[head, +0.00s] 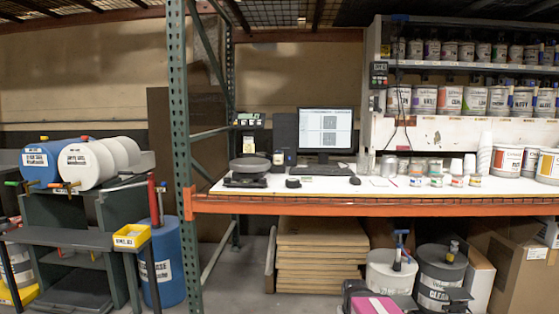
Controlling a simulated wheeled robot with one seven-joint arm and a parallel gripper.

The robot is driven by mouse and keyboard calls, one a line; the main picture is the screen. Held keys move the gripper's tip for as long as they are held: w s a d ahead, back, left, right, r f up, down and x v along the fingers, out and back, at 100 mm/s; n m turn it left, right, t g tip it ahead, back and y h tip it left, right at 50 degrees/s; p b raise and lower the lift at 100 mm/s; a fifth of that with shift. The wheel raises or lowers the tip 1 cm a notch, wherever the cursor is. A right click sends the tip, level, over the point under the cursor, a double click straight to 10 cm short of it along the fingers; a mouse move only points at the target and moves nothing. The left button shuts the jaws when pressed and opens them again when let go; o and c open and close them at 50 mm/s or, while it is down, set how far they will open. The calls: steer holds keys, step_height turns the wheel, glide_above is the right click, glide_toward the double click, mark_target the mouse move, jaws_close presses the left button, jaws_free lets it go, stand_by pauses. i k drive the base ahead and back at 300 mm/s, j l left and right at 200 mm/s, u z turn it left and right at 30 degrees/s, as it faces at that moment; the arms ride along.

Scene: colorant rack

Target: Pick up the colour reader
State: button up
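Nothing on the bench is clearly marked as the colour reader. A small, low, dark round object (292,183) lies on the white benchtop (331,188), between the scale and the keyboard; it may be the reader, but it is too small to tell. A small dark object with a pale label (278,161) stands behind it, beside the computer tower. A black mouse (355,181) lies right of the keyboard. My gripper is not in view.
A scale (249,166) stands at the bench's left end, near the green upright (181,130). A monitor (325,130) and keyboard (322,171) are mid-bench. Small jars (437,180) and large cans (506,161) fill the right. An orange beam (350,206) edges the front.

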mark_target(278, 157)
steer(key=i+j, duration=0.1)
steer(key=j, duration=0.75)
steer(key=i+j, duration=0.15)
steer(key=j, duration=0.25)
